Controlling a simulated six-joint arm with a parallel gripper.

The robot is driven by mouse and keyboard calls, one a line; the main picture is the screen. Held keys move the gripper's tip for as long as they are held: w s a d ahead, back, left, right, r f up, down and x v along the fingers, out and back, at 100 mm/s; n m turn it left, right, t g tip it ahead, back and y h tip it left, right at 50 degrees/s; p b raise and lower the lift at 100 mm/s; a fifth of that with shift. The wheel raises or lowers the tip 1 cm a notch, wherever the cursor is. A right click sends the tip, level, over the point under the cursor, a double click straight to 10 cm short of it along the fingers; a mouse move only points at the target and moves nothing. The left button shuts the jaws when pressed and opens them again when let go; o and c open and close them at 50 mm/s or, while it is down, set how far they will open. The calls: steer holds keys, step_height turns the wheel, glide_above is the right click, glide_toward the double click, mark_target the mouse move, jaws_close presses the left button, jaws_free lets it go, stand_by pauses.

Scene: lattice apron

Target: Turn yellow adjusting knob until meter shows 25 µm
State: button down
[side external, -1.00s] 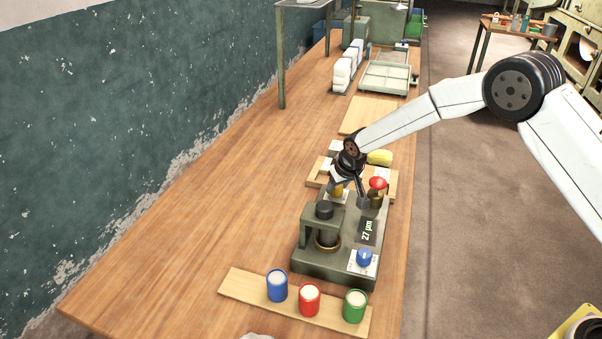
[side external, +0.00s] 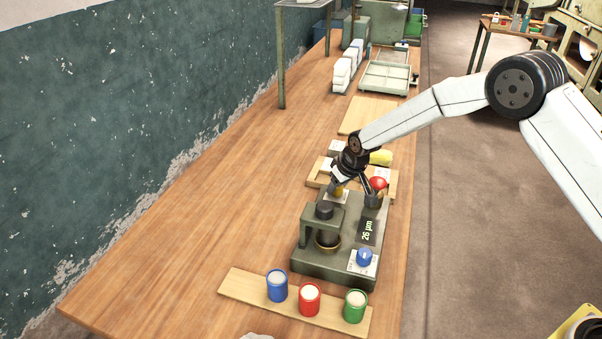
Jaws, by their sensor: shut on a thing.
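The yellow adjusting knob (side external: 338,193) is on the far left part of the grey-green device (side external: 312,263), on a pale scale plate. My gripper (side external: 340,185) is shut on the knob from above and hides much of it. The meter (side external: 367,231) is a dark display on the right of the device and reads 26 µm. A red ball-topped control (side external: 378,183) stands close to the right of my gripper. A blue knob (side external: 364,256) sits on a white plate at the device's near right corner.
Blue (side external: 277,287), red (side external: 309,301) and green (side external: 355,307) cups stand on a wooden board in front. A wooden tray (side external: 313,182) with a yellow object (side external: 381,158) lies behind the device. The bench's left side (side external: 215,200) is clear.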

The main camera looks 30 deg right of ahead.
mark_target(348, 199)
steer(key=shift+d+n+g+y, duration=0.1)
steer(key=shift+n+g+y, duration=0.35)
steer(key=shift+n, duration=1.25)
steer(key=shift+n+y, duration=0.25)
steer(key=shift+n, duration=0.05)
steer(key=shift+c, duration=1.1)
jaws_free()
steer(key=shift+r, duration=0.15)
steer(key=v, duration=0.7)
steer(key=shift+s+r, duration=0.2)
steer(key=shift+r, duration=0.05)
steer(key=shift+d, duration=0.1)
